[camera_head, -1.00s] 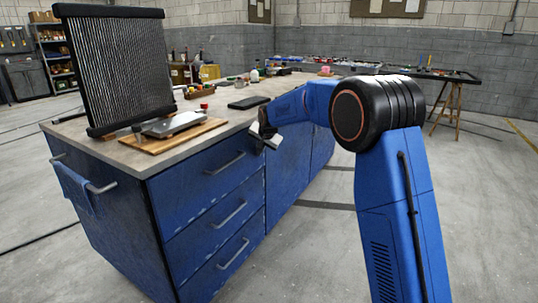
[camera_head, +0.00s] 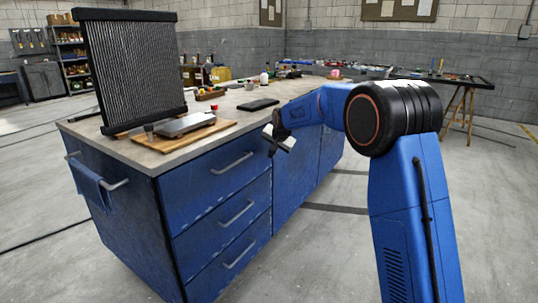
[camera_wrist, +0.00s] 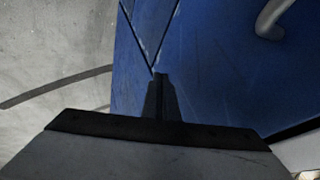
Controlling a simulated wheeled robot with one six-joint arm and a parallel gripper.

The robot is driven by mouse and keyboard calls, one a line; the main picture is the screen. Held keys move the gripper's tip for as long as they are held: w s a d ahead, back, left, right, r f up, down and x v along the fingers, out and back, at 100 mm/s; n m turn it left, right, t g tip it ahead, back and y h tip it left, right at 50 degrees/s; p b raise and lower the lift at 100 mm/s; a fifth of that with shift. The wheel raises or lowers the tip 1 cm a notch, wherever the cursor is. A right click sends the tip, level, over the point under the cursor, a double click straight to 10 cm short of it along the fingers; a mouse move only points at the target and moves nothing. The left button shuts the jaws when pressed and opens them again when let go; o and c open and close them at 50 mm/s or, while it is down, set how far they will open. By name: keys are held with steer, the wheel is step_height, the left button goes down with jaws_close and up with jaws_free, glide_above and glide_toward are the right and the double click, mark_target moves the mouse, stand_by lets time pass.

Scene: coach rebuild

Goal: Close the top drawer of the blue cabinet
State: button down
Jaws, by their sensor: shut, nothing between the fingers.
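The blue cabinet (camera_head: 120,217) stands at left centre in the head view. Its top drawer (camera_head: 195,193) has a grey bar handle (camera_head: 232,163). The drawer front looks about flush with the fronts below, and I see no clear gap. My gripper (camera_head: 279,140) is shut and empty at the drawer's right end, just below the worktop. In the wrist view its dark fingers (camera_wrist: 160,97) lie over the blue front (camera_wrist: 215,75), close to a seam between panels. The handle (camera_wrist: 272,18) shows at upper right there. I cannot tell whether the fingertips touch the front.
The worktop (camera_head: 160,150) holds a black radiator panel (camera_head: 130,72), a wooden board (camera_head: 200,137) and a dark flat device (camera_head: 258,105). A blue cloth (camera_head: 88,185) hangs on the cabinet's left rail. The floor in front is clear. A trestle table (camera_head: 440,78) stands behind.

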steer(key=d+v, duration=0.1)
steer(key=v, duration=0.9)
steer(key=s+d+r+n, duration=0.1)
steer(key=s+d, duration=0.3)
steer(key=s, duration=0.6)
steer(key=s+d+r+n+g+h, duration=0.1)
steer(key=s+d+r, duration=0.1)
steer(key=s+d, duration=0.5)
steer(key=s+d+r+n, duration=0.1)
steer(key=s+d, duration=0.1)
steer(key=s, duration=1)
steer(key=s+d+f+n, duration=0.1)
steer(key=s+d+f, duration=0.1)
steer(key=s, duration=0.8)
steer(key=s+d+f+n+g, duration=0.1)
steer(key=s+f, duration=0.4)
steer(key=s, duration=0.5)
steer(key=s+d+f+n+h, duration=0.1)
steer(key=s+d+f, duration=0.3)
steer(key=s, duration=0.7)
steer(key=shift+f, duration=0.2)
steer(key=shift+d, duration=0.1)
